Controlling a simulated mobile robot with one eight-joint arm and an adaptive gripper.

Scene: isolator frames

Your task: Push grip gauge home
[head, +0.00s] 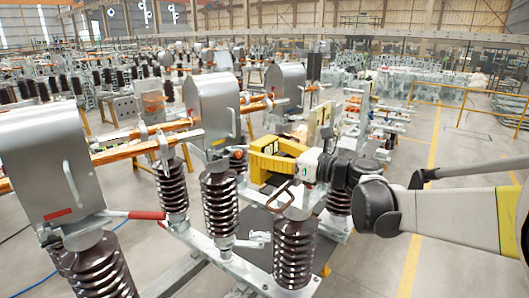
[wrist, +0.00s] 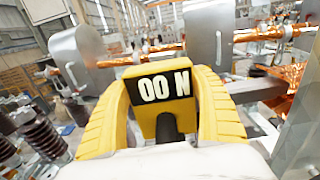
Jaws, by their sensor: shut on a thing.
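The grip gauge (wrist: 163,92) is a yellow block with a dark display reading "00 N", in the middle of the wrist view. My gripper (wrist: 165,76) has thick ribbed yellow fingers, one on each side of the gauge, and is shut on it. In the head view my gripper (head: 270,158) reaches in from the right, near the middle, beside a grey metal housing (head: 212,107) with a handle. The gauge cannot be told apart from the yellow fingers there. Copper bars (wrist: 148,60) lie beyond the gauge in the wrist view. Whether the gauge touches anything ahead is hidden.
Brown ribbed insulators (head: 220,205) stand on a pale metal frame under and left of my gripper. Another grey housing (head: 57,160) with a red-ended lever stands at the left. More isolator frames fill the background. Open floor with yellow lines (head: 425,215) lies right.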

